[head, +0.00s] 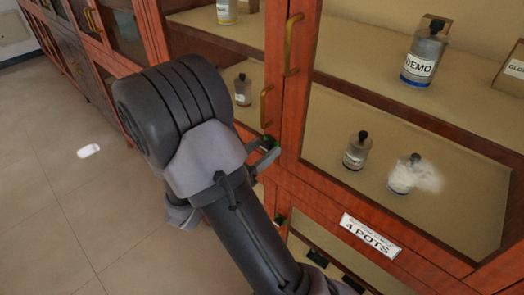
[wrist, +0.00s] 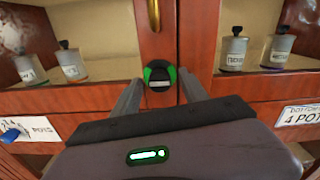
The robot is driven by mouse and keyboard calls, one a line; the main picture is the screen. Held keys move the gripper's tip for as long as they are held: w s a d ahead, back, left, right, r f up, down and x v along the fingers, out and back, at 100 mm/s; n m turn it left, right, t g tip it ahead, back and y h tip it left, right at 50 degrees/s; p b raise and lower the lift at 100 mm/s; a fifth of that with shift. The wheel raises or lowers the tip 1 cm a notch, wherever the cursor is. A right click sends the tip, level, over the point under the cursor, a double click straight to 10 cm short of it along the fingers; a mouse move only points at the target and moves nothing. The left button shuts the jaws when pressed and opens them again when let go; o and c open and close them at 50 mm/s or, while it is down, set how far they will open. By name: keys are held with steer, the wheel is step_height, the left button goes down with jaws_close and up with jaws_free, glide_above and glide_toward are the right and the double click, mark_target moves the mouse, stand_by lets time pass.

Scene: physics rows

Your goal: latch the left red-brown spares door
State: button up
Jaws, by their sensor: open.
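The left red-brown door (head: 258,40) has a glass pane and a brass handle (head: 265,105). It looks closed or nearly closed against the right door (head: 300,120); I cannot tell whether it is flush. A round black latch knob with green marks (wrist: 160,75) sits low on the wood near the seam, and its grey bar looks roughly level. It also shows small in the head view (head: 268,141). My gripper (wrist: 159,86) is open, with one finger on each side of the knob. I cannot tell whether they touch it. My arm hides much of the left door in the head view.
Bottles stand on shelves behind the glass, including one marked DEMO (head: 424,52). A "4 POTS" label (head: 370,235) is on the rail below the right door. Another green-marked knob (head: 281,219) is lower down. A white object (head: 88,151) lies on the otherwise clear floor at left.

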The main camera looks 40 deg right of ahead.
jaws_close()
steer(key=shift+m, duration=0.3)
steer(key=m+b, duration=0.1)
steer(key=m, duration=0.2)
steer(key=shift+f+m, duration=0.1)
steer(key=shift+m, duration=0.3)
steer(key=m+b, duration=0.2)
steer(key=m, duration=0.2)
steer(key=shift+w+m, duration=0.1)
steer(key=shift+m, duration=0.2)
steer(key=m+b, duration=0.4)
steer(key=m, duration=0.1)
steer(key=shift+m+b, duration=1.4)
steer(key=shift+m, duration=0.5)
